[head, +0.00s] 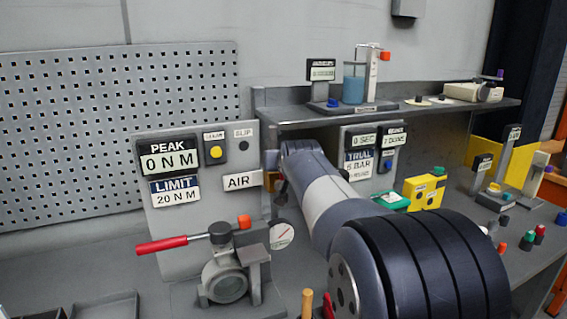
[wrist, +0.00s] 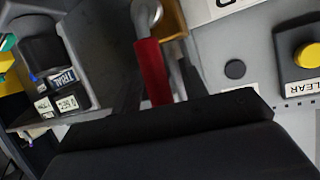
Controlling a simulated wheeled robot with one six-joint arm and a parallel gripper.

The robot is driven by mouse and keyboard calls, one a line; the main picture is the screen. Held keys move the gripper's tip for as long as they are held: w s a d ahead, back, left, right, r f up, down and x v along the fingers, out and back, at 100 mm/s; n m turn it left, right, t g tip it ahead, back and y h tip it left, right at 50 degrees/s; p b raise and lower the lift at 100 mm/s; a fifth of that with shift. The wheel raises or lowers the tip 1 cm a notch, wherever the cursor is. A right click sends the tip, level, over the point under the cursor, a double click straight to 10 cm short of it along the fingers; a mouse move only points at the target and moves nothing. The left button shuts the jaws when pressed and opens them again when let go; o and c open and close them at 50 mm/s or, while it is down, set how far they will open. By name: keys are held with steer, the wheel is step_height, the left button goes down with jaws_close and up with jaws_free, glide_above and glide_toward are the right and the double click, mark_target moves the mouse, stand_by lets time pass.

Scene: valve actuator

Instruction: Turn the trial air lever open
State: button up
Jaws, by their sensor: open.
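The trial air lever (wrist: 152,72) shows in the wrist view as a red handle hanging from a silver pivot on a brass-coloured valve body (wrist: 172,18). My gripper (wrist: 160,66) is open, with a dark finger on each side of the red handle. I cannot tell whether either finger touches it. In the head view my gripper is at the panel just right of the AIR label (head: 240,181). My arm hides most of the valve there, and the lever does not show clearly.
The panel carries the PEAK display (head: 169,159) reading 0 N M and a yellow button (head: 215,152). A torque valve with another red handle (head: 162,245) stands at left below. A shelf (head: 300,117) overhangs behind my arm. Small yellow and green boxes lie at right.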

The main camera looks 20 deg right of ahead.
steer(key=b+v, duration=0.1)
steer(key=v, duration=0.9)
steer(key=shift+s+b, duration=0.3)
steer(key=shift+b, duration=0.1)
steer(key=shift+w+r, duration=0.1)
steer(key=shift+w, duration=0.05)
steer(key=p+x, duration=0.2)
steer(key=x, duration=0.8)
steer(key=shift+w, duration=0.25)
steer(key=shift+w+d, duration=0.1)
steer(key=shift+w, duration=0.05)
steer(key=shift+d+f+m+y, duration=0.2)
steer(key=shift+d+m+y, duration=0.15)
steer(key=shift+m+y, duration=0.05)
stand_by(1.1)
steer(key=shift+s+f, duration=0.1)
steer(key=shift+s, duration=0.1)
